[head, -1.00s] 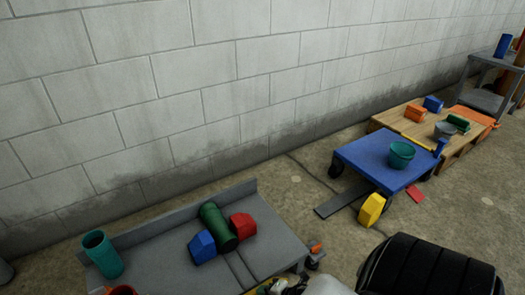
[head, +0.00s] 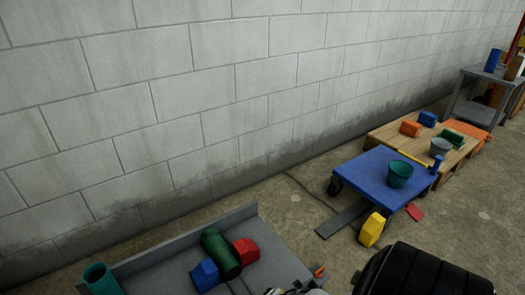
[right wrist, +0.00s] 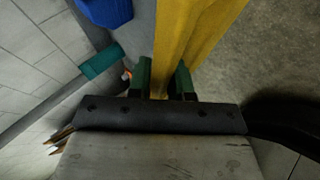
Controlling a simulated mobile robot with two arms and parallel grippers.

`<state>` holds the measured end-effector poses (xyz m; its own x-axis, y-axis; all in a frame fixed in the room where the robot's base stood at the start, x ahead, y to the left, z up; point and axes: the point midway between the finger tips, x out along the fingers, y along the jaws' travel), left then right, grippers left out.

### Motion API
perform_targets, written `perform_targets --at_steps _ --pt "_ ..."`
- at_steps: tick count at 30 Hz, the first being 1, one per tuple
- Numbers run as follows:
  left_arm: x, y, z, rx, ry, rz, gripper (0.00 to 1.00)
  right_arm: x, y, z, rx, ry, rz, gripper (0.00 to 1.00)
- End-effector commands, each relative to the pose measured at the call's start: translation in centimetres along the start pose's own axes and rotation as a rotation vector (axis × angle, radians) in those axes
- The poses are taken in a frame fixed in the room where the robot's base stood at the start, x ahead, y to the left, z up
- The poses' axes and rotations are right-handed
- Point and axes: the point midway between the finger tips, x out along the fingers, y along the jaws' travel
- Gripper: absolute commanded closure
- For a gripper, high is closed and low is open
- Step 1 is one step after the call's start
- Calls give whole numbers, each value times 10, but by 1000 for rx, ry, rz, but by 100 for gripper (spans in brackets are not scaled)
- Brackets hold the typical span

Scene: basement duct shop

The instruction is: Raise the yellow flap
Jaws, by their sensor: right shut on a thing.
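The yellow flap (right wrist: 200,40) is a long, flat yellow strip in the right wrist view, running up from between my fingers along the edge of a grey surface (right wrist: 143,30). My right gripper (right wrist: 163,80) has its two green fingers on either side of the flap's near end and is shut on it. In the head view only a small part of my right gripper (head: 285,291) shows at the bottom edge, and the flap cannot be made out there. My left gripper is in neither view.
A grey platform (head: 165,265) with a raised back edge holds blue, green and red pieces and a teal cup (head: 101,279). A blue cart (head: 372,168) carries a green bucket (head: 400,175). A yellow block (head: 372,230) is beside it. A wooden pallet (head: 400,140) lies behind.

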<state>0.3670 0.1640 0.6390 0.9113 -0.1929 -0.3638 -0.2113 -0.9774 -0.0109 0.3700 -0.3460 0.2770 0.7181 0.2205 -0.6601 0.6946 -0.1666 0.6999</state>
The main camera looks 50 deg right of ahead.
Motion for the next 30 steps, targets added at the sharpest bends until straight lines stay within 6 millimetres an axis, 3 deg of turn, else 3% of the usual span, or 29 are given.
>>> perform_targets --at_steps 6,20,21,24,30 --pt "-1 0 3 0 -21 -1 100 4 10 1 -2 3 9 100" --pt "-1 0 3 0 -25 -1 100 5 12 2 -2 3 10 100" --pt "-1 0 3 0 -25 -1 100 5 12 2 -2 3 10 78" --pt "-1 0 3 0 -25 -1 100 5 11 2 -1 3 9 63" --pt "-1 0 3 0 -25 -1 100 5 9 2 -1 2 5 60"
